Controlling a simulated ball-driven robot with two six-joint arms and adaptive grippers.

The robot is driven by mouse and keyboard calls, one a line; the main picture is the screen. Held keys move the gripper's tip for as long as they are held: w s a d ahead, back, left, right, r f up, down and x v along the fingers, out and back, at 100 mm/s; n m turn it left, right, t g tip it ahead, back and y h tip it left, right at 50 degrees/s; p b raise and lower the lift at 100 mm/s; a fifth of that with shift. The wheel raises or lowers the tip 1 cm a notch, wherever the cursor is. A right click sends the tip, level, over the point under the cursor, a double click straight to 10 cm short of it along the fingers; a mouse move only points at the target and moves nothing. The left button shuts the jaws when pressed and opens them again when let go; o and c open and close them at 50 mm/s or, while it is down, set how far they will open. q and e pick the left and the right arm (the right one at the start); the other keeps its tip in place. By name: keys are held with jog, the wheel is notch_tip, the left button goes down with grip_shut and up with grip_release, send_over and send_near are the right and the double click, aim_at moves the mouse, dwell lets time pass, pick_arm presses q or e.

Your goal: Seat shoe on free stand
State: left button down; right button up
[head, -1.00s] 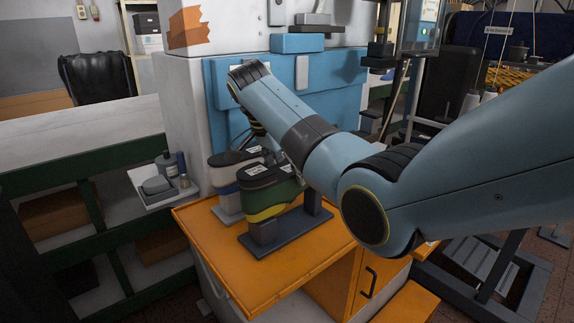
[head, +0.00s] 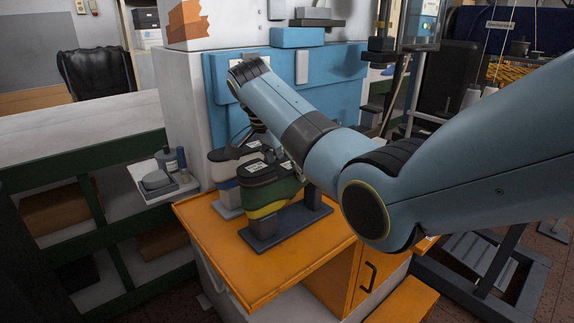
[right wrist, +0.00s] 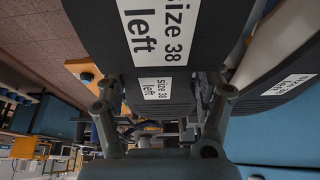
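A green shoe with a yellow lower band and a dark, labelled top (head: 272,190) is over the dark stand (head: 290,232) on the orange cabinet top. Whether it rests fully on the stand I cannot tell. A pale shoe (head: 222,168) is just behind it. My right gripper (head: 268,143) reaches down over the shoes, its fingertips largely hidden by my arm. In the right wrist view, its fingers (right wrist: 163,112) are spread around a dark part labelled "size 38 left" (right wrist: 155,90); contact is unclear. My left gripper is out of view.
The orange cabinet top (head: 225,250) is clear at its front left. A blue-fronted machine (head: 335,100) stands close behind the shoes. A small tray with bottles (head: 165,185) hangs at the left, beside a white-topped bench (head: 70,135).

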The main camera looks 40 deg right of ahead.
jog(key=o, duration=1.4)
jog(key=shift+r, duration=0.1)
jog(key=o, duration=0.4)
jog(key=shift+c, duration=0.2)
jog(key=v, duration=0.7)
jog(key=shift+a+r, duration=0.15)
jog(key=shift+r, duration=0.05)
